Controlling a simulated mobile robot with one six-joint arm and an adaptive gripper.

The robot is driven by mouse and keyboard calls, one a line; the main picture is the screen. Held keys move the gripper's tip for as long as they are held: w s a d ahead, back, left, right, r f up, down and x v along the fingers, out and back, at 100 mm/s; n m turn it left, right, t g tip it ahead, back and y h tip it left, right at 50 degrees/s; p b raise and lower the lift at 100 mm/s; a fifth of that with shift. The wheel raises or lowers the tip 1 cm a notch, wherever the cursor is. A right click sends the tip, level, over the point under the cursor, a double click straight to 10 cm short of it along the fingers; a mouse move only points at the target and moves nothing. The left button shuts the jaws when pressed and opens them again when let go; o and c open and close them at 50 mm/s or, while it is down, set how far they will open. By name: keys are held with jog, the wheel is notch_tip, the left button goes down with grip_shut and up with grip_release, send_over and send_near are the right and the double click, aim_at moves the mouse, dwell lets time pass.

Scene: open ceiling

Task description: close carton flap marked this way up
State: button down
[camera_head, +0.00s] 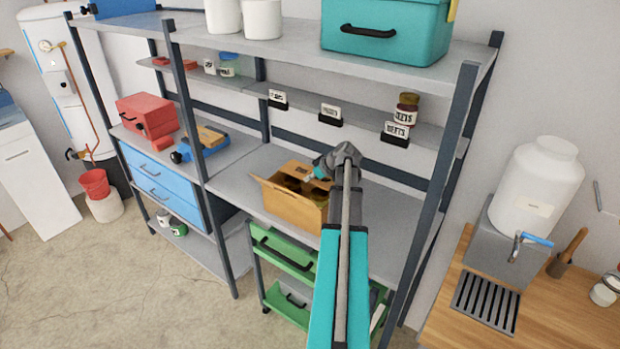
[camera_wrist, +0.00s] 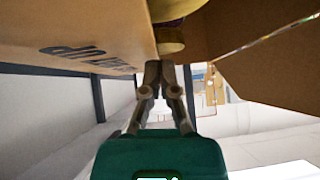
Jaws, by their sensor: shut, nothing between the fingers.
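The brown cardboard carton (camera_head: 290,208) stands open on the middle shelf, with dark contents partly showing inside. My gripper (camera_head: 312,175) is at its back right side, close to the opening; my arm covers the carton's right end. In the wrist view my gripper (camera_wrist: 159,68) has its fingertips together and empty. A cardboard panel (camera_wrist: 75,25) fills the upper left there, with upside-down print that includes "UP". Another brown panel (camera_wrist: 255,45) is at the right. Rounded yellow and purple contents (camera_wrist: 170,38) show between them. I cannot tell whether the fingertips touch the cardboard.
A grey shelf post (camera_head: 435,210) rises to the right of the carton. Labelled holders and a jar (camera_head: 406,108) line the narrow shelf behind. A blue tool (camera_head: 200,147) lies to the left. Green drawers (camera_head: 285,252) are below. Bare shelf lies left of the carton.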

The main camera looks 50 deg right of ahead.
jog(key=shift+r, duration=0.15)
jog(key=shift+r+p, duration=0.65)
jog(key=shift+p, duration=0.15)
jog(key=shift+r, duration=0.15)
notch_tip(320, 180, up, 4)
jog(key=p, duration=0.4)
jog(key=a+p+v, duration=0.1)
jog(key=p+v, duration=0.6)
jog(key=v, duration=0.2)
jog(key=shift+s+d+r, duration=0.2)
jog(key=shift+s+d, duration=0.05)
jog(key=shift+s, duration=0.2)
dwell(0.6)
